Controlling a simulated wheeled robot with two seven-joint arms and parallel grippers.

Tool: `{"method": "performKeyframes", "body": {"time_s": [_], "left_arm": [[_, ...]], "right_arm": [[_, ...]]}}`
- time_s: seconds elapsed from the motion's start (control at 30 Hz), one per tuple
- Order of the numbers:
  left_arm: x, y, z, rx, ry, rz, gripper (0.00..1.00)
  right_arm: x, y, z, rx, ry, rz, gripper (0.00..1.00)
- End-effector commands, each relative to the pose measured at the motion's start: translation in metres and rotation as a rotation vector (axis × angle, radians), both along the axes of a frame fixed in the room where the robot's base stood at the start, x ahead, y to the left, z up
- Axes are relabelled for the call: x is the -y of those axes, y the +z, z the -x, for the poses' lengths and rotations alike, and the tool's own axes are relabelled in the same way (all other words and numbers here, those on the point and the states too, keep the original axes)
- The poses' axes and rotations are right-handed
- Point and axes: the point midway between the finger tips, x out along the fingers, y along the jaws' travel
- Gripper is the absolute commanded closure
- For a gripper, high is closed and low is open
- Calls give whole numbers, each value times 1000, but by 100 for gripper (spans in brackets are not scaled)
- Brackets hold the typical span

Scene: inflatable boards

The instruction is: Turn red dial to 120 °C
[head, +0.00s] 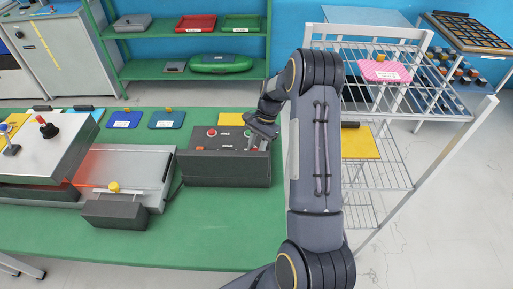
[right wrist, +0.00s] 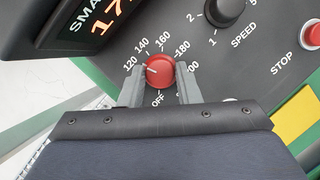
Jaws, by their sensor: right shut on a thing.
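The red dial (right wrist: 160,70) sits on a dark panel (right wrist: 225,75) in the right wrist view, inside a ring of white labels: OFF, 120, 140, 160, 180 and about 200. Its short white mark points left, roughly toward 120. My right gripper (right wrist: 158,82) is shut on the dial, with one finger on each side of it. In the head view my right gripper (head: 262,135) is at the right end of the dark control box (head: 230,170), and the dial cannot be made out there. My left gripper is not in view.
A display (right wrist: 112,18) with red digits starting "17" is partly cut off. A black speed knob (right wrist: 225,10) and red stop button (right wrist: 313,35) are on the same panel. The box stands on a green table (head: 215,235) with bare room in front. A wire rack (head: 375,150) stands right.

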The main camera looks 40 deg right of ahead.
Motion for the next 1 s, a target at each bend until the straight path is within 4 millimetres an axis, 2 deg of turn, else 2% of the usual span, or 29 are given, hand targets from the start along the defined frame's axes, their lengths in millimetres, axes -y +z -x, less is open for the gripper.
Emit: {"method": "performKeyframes", "body": {"time_s": [0.03, 0.13, 0.4, 0.43, 0.57, 0.87, 1.0], "left_arm": [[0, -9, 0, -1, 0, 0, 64], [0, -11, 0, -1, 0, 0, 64], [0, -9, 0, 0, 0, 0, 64], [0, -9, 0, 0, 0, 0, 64], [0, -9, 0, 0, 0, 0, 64], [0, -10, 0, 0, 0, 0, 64], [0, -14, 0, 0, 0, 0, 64]], "right_arm": [[0, -4, -2, 4, 60, 2, 93], [0, -2, -3, 4, 141, 2, 93], [0, 0, -2, 3, 152, 1, 93], [0, 0, -2, 2, 151, 1, 68], [0, 0, -2, 2, 151, 1, 50], [1, 1, -2, 2, 150, 1, 49], [6, 13, -4, 6, 148, 3, 49]]}}
